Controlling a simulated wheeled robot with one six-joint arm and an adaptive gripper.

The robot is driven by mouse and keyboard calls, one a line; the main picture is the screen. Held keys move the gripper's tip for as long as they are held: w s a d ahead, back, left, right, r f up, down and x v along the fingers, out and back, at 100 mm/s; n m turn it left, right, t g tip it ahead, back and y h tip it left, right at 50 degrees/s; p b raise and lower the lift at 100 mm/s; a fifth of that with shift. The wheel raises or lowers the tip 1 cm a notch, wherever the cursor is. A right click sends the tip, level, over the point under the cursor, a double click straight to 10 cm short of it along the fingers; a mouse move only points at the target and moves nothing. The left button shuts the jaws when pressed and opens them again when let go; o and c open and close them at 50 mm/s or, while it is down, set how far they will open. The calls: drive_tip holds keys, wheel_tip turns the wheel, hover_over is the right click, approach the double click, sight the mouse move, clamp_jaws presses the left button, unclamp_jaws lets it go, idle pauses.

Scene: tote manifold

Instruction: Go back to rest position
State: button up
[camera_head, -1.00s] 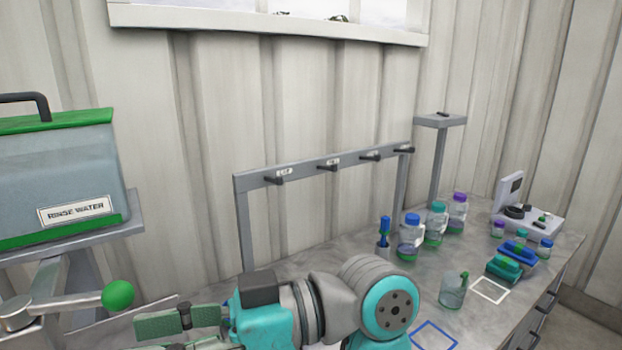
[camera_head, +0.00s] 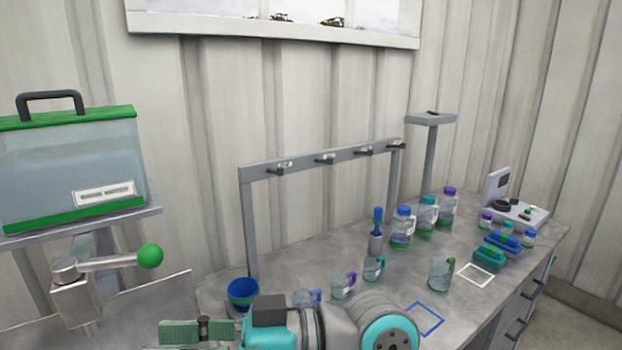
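My gripper (camera_head: 190,340) is at the bottom edge of the head view, left of centre, pointing left. Its upper green-padded finger shows fully, and the lower finger is mostly cut off by the frame. The fingers look parted, with nothing seen between them. My teal and grey arm reaches in from the bottom right, in front of the bench (camera_head: 330,245). The gripper appears clear of the vessels.
A blue-green bowl (camera_head: 243,290) and several mugs (camera_head: 343,285) are close behind my arm. A peg rack (camera_head: 320,160), bottles (camera_head: 403,227) and a scale-like device (camera_head: 515,210) stand farther back.

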drive_tip(key=w+d+f+m+t+h, duration=0.1)
drive_tip(key=w+d+f+m+t, duration=0.2)
drive_tip(key=f+m+t, duration=0.35)
drive_tip(key=w+d+f+m+t, duration=0.3)
drive_tip(key=f+m+t, duration=0.1)
drive_tip(key=f, duration=0.5)
drive_tip(key=s+d+f+m+t+h, duration=0.25)
drive_tip(key=d+f+h, duration=0.2)
drive_tip(key=f, duration=0.35)
drive_tip(key=s+d+f+m+t+h, duration=0.1)
drive_tip(key=d+f+m+t+h, duration=0.25)
drive_tip(key=d+f, duration=0.35)
drive_tip(key=s+d+f+m+t+h, duration=0.1)
drive_tip(key=s+d+f+h, duration=0.3)
drive_tip(key=s+d, duration=0.45)
drive_tip(key=s+d+f+m+h, duration=0.1)
drive_tip(key=s+d+f+h, duration=0.35)
drive_tip(key=s, duration=0.65)
drive_tip(key=s+d+r+n, duration=0.2)
drive_tip(key=s+r, duration=0.1)
drive_tip(key=s, duration=0.5)
drive_tip(key=shift+s+r+h, duration=0.2)
drive_tip(key=shift+s+h, duration=0.05)
drive_tip(key=shift+h, duration=0.2)
drive_tip(key=shift+s+r, duration=0.2)
drive_tip(key=shift+s, duration=0.05)
drive_tip(key=shift+c, duration=1.4)
